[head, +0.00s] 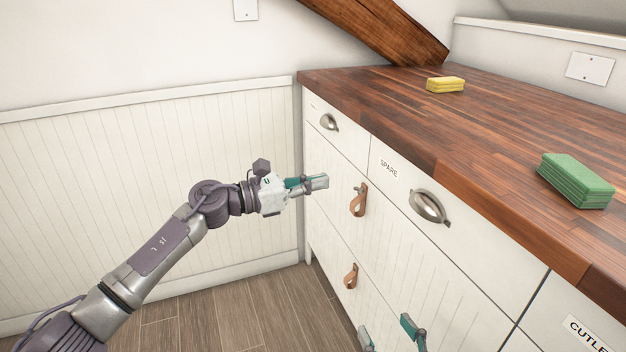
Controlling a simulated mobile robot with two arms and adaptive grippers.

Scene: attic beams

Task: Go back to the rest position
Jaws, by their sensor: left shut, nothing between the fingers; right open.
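My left arm reaches in from the lower left. My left gripper (318,183) is shut and empty, with its fingers pointing right. It is in front of the left end of the white drawer cabinet (335,225), below the top drawer's metal cup handle (329,122) and left of a leather loop pull (359,200). I cannot tell whether it touches the cabinet front. My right gripper (388,332) shows only its two fingers at the bottom edge. They are apart and empty, in front of the lower cabinet front. The rest of that arm is out of view.
A dark wooden countertop (480,120) tops the cabinet. A yellow sponge (445,85) and a green sponge (576,181) lie on it. Another cup handle (429,207) and a lower leather pull (351,276) stick out. A wooden beam (385,30) slopes down behind. The floor at left is clear.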

